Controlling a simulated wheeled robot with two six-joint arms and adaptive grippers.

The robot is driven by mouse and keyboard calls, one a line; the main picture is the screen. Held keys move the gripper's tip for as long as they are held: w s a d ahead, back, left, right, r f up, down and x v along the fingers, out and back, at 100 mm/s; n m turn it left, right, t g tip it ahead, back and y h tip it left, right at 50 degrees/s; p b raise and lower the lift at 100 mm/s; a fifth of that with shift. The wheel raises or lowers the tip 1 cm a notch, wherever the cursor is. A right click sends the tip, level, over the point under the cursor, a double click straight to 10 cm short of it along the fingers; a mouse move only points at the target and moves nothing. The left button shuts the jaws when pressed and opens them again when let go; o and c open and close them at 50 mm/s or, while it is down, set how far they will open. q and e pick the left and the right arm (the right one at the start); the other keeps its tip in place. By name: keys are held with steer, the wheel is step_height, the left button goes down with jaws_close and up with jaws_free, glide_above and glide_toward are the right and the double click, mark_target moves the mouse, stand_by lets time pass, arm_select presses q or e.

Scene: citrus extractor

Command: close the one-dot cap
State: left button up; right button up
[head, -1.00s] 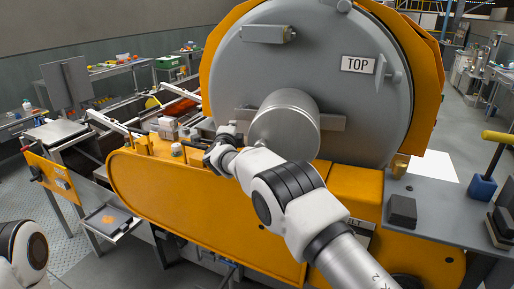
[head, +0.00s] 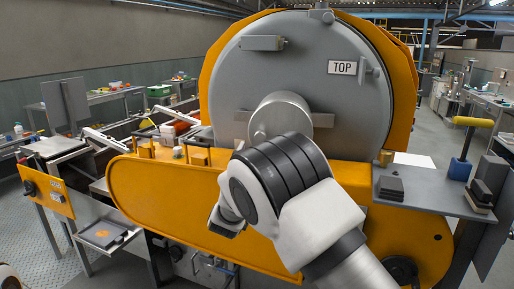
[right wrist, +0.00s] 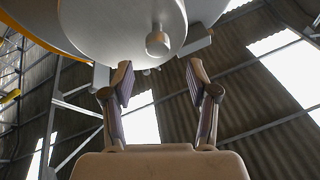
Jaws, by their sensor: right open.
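I see no dot mark, so I cannot tell which part is the one-dot cap. A large grey round cover (head: 300,70) with a "TOP" label closes the front of the orange machine. A grey cylinder (head: 281,115) sticks out from its lower middle. In the right wrist view my right gripper (right wrist: 160,82) is open and empty, its two fingers pointing up. A rounded grey body (right wrist: 115,35) with a short round knob (right wrist: 158,42) shows above and beyond the fingertips, apart from them. My right arm hides part of the machine front in the head view. My left gripper is out of view.
An orange belt housing (head: 165,195) runs across below the cover. A grey shelf (head: 425,195) at right carries dark blocks (head: 390,187) and a yellow-handled tool in a blue base (head: 459,168). A small tray (head: 103,236) stands at lower left.

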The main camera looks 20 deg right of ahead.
mark_target(259, 138)
steer(key=p+x, duration=0.3)
steer(key=x, duration=0.4)
steer(key=shift+d, duration=0.15)
steer(key=shift+w+d+r, duration=0.2)
steer(key=shift+w+d, duration=0.05)
jaws_close()
